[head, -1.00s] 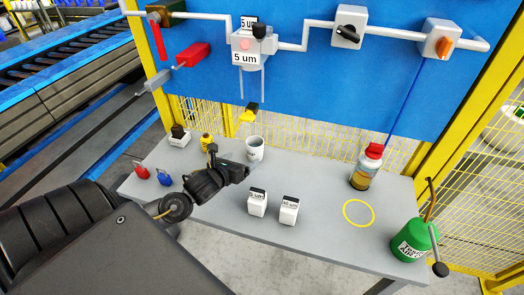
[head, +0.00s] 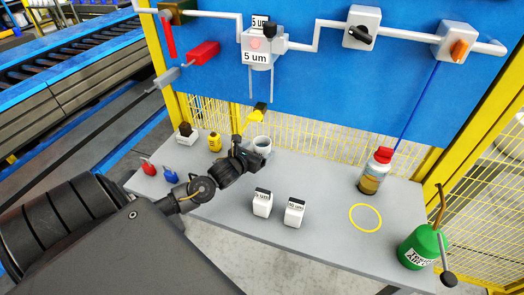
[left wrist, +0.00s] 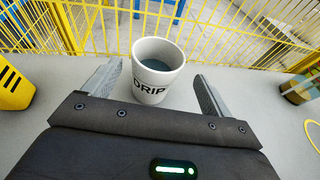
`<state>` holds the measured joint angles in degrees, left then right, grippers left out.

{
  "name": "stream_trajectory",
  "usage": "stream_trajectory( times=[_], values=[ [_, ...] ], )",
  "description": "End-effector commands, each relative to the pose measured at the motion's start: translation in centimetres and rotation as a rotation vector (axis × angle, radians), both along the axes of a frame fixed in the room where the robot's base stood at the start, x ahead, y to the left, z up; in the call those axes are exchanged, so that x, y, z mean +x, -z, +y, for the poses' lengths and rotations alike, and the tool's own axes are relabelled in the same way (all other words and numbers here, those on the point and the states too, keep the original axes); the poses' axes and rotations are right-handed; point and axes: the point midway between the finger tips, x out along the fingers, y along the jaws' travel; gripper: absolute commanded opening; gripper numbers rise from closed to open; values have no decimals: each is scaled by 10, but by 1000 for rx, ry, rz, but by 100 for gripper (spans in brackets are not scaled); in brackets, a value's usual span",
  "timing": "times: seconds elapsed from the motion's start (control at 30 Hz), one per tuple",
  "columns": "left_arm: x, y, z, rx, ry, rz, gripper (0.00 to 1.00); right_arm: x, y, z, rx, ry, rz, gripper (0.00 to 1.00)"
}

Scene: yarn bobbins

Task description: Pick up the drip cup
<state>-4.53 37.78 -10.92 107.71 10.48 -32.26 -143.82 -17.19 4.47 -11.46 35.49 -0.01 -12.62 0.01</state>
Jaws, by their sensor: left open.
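The drip cup (left wrist: 150,92) is a white cup marked "DRIP" with dark liquid inside. It stands upright on the grey table. In the left wrist view it is just ahead of and partly between the two open fingers of my left gripper (left wrist: 158,88), with a gap on each side. In the head view my left gripper (head: 265,152) is at the cup (head: 261,143), and covers its lower part. My right gripper is not in view.
A yellow bottle (head: 214,142) and a dark-topped box (head: 186,138) stand left of the cup. Two white filter boxes (head: 262,203) (head: 294,212) stand in front. A red-capped jar (head: 376,172), yellow ring (head: 365,218) and green can (head: 420,248) are at right. Yellow mesh rises behind.

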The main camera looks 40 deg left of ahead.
Motion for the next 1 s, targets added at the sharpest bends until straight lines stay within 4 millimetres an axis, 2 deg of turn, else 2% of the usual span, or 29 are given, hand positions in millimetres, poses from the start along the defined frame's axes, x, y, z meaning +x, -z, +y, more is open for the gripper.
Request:
stream_trajectory(
  times=[0.13, 0.3, 0.57, 0.67, 0.9, 1.0],
  values=[
    [20, 4, 9, -2, -4, 0, 84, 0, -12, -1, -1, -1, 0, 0],
    [37, 11, 11, -2, -2, 0, 84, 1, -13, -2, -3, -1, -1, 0],
    [40, 13, 11, -1, 0, -1, 84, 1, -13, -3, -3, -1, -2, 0],
    [40, 13, 11, -1, 0, -1, 74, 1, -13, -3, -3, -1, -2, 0],
    [40, 13, 11, -1, 0, 0, 43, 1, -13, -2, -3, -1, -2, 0],
    [40, 13, 11, -1, 0, -1, 33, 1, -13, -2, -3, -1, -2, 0]
  ],
)
